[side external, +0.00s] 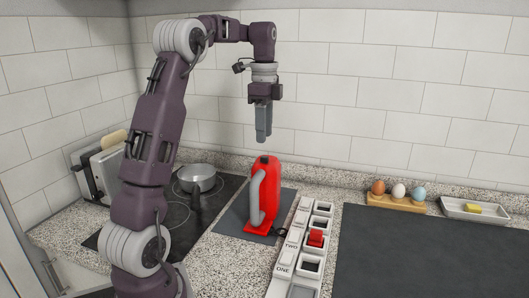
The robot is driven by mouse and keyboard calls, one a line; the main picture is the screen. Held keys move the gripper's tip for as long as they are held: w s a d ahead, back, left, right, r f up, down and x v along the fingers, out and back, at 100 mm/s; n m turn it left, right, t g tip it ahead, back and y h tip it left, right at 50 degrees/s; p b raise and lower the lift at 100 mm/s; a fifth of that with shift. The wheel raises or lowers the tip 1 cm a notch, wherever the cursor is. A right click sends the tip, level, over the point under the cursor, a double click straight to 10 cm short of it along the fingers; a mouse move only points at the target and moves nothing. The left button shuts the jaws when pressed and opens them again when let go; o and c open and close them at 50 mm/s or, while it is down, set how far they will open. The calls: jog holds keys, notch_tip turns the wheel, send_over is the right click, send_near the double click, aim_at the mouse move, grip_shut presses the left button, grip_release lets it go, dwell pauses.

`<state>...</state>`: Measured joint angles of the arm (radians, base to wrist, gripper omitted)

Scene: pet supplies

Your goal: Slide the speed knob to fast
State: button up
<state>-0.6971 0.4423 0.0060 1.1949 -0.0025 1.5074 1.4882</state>
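A red upright appliance (266,188) with a grey curved handle (256,195) on its left side stands on a dark mat (232,215). It looks like a hand mixer stood on end. I cannot make out a speed knob or its markings on it from this view. My gripper (264,138) points straight down in the air just above the appliance's top, apart from it. Its fingers show edge-on and close together, so I cannot tell whether they are open or shut. Nothing is visible held in them.
A saucepan (197,178) sits on the black cooktop, with a toaster (101,172) behind left. Eggs in a wooden holder (396,203) and a butter dish (475,210) stand right. The dark board (430,255) is bare.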

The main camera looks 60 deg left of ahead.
aim_at(264, 156)
notch_tip(264, 156, down, 6)
jog(key=shift+d+f, duration=0.1)
jog(key=shift+f, duration=0.15)
jog(key=shift+c, duration=0.5)
grip_shut()
dwell(0.8)
